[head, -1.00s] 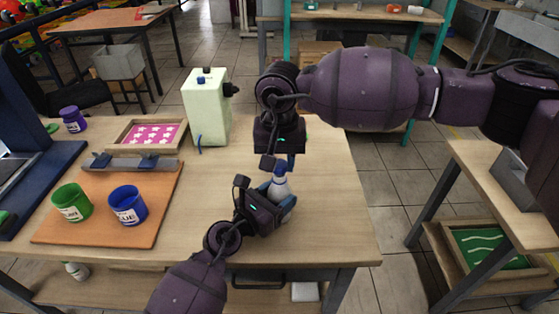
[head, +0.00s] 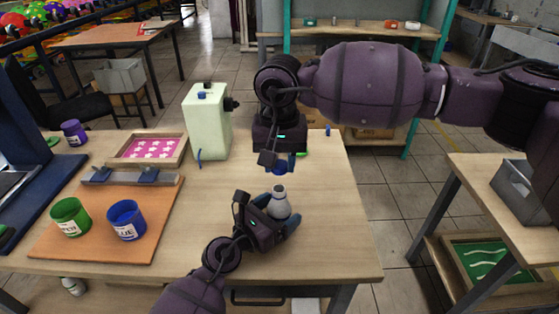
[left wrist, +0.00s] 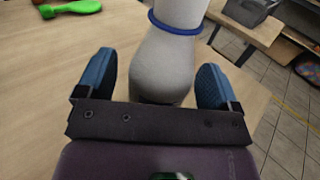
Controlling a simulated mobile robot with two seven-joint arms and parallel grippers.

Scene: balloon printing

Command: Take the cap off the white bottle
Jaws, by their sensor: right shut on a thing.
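The white bottle (head: 279,206) stands upright on the table, its pale neck bare. My left gripper (head: 279,222) is around it at a low height. In the left wrist view the bottle (left wrist: 163,70) sits between the blue fingers (left wrist: 155,85), with a visible gap at the left finger, so they look open. A blue ring (left wrist: 175,26) circles the white shape there. My right gripper (head: 281,164) points down above the bottle and is shut on the blue cap (head: 277,171), which is apart from the bottle top. The fingers partly hide the cap.
A pale green canister (head: 207,122) stands behind left. Green (head: 70,217) and blue (head: 126,221) jars stand on an orange board (head: 100,250). A framed pink screen (head: 148,149) and a purple jar (head: 74,132) are farther left. The table right of the bottle is clear.

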